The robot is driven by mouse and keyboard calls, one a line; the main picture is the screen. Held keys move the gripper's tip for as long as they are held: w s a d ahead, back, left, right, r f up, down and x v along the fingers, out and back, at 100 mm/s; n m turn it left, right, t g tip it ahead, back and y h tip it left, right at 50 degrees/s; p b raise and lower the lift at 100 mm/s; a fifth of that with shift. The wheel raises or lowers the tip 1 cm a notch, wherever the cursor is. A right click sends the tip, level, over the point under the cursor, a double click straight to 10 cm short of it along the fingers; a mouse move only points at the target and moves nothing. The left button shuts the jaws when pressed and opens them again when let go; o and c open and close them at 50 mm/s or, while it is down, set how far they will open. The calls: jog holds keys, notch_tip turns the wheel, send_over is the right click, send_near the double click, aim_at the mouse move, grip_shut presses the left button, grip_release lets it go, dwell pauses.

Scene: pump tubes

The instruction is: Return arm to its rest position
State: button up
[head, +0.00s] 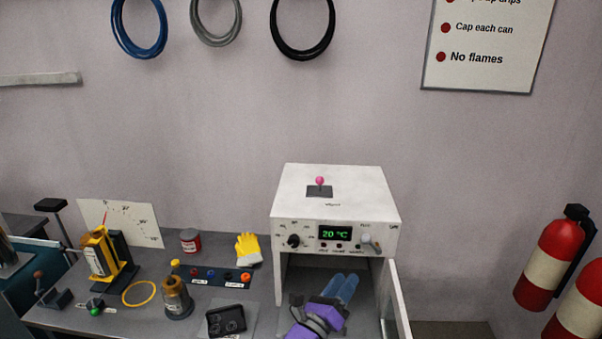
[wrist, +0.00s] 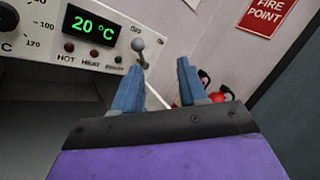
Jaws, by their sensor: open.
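My gripper (head: 344,287) is purple with two blue fingers. In the head view it is in front of the white heater box's (head: 334,195) lower opening, below the panel. In the wrist view my gripper (wrist: 158,75) has its fingers apart with nothing held between them. The box's lit display (wrist: 94,25) reads 20 °C. A grey ball-ended lever (wrist: 139,45) shows on the panel just beyond the left fingertip; whether they touch cannot be told. My arm's rest position is not marked in view.
The box's door (head: 397,305) stands open at the right. Left on the bench are a black device (head: 226,320), a brown bottle (head: 177,299), a yellow glove (head: 248,250) and a red can (head: 190,241). Red extinguishers (head: 549,262) are at the right.

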jog(key=s+d+r+m+g+h, duration=0.3)
jog(key=s+d+m+g, duration=0.5)
jog(key=d+m, duration=0.1)
jog(key=s+d+r+m+g+h, duration=0.2)
jog(key=s+d+r+m+g, duration=0.2)
jog(key=s+d+m+g, duration=0.45)
jog(key=s+d+f+m+g+y, duration=0.1)
jog(key=s+f+m+g+y, duration=0.15)
jog(key=s+m, duration=0.3)
jog(key=s+d+f+m+g+y, duration=0.1)
jog(key=s+d+m+g+y, duration=0.1)
jog(key=s+m+y, duration=0.3)
jog(key=s+a+m+t+y, duration=0.2)
jog(key=s+a+m+y, duration=0.6)
jog(key=a, duration=0.8)
jog(key=shift+s+f+y, duration=0.4)
jog(key=shift+s+y, duration=0.65)
jog(key=shift+s, duration=0.05)
